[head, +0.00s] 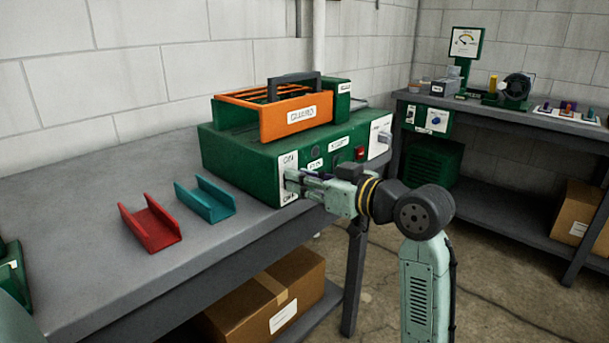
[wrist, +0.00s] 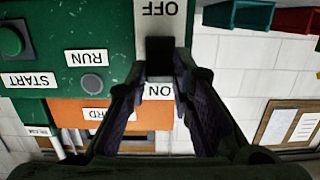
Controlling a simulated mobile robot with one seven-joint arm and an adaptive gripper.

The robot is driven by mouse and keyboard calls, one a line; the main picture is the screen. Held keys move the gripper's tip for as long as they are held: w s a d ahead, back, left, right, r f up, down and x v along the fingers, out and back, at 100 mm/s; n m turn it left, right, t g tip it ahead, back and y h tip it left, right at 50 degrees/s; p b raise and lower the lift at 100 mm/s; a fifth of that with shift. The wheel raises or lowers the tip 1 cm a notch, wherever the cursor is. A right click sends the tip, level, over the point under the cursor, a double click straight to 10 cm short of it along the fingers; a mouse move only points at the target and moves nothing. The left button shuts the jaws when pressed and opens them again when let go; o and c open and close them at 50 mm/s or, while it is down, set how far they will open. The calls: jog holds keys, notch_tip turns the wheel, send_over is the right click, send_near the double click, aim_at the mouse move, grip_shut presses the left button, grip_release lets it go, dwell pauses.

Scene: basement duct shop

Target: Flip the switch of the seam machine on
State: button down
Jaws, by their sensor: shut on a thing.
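The green seam machine (head: 245,153) stands on the grey bench with an orange guard (head: 296,113) on top. Its white switch plate (head: 287,165) is at the left end of the front, with ON at the top and OFF at the bottom. The wrist view is upside down and shows the plate (wrist: 162,15) with the dark switch lever (wrist: 160,50) between the labels. My gripper (head: 297,180) is at the plate and also shows in the wrist view (wrist: 162,78), its fingers closed on the lever. The fingers partly hide the lever, and I cannot tell its exact position.
A red channel piece (head: 150,228) and a teal one (head: 206,202) lie on the bench left of the machine. A START button (wrist: 12,40) and RUN lamp (wrist: 92,83) share the front panel. A cardboard box (head: 262,300) sits below.

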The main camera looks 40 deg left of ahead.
jog(key=c, duration=1.4)
grip_release()
jog(key=s+d+r, duration=0.1)
jog(key=d, duration=1.1)
jog(key=shift+r, duration=0.3)
jog(key=shift+a, duration=0.1)
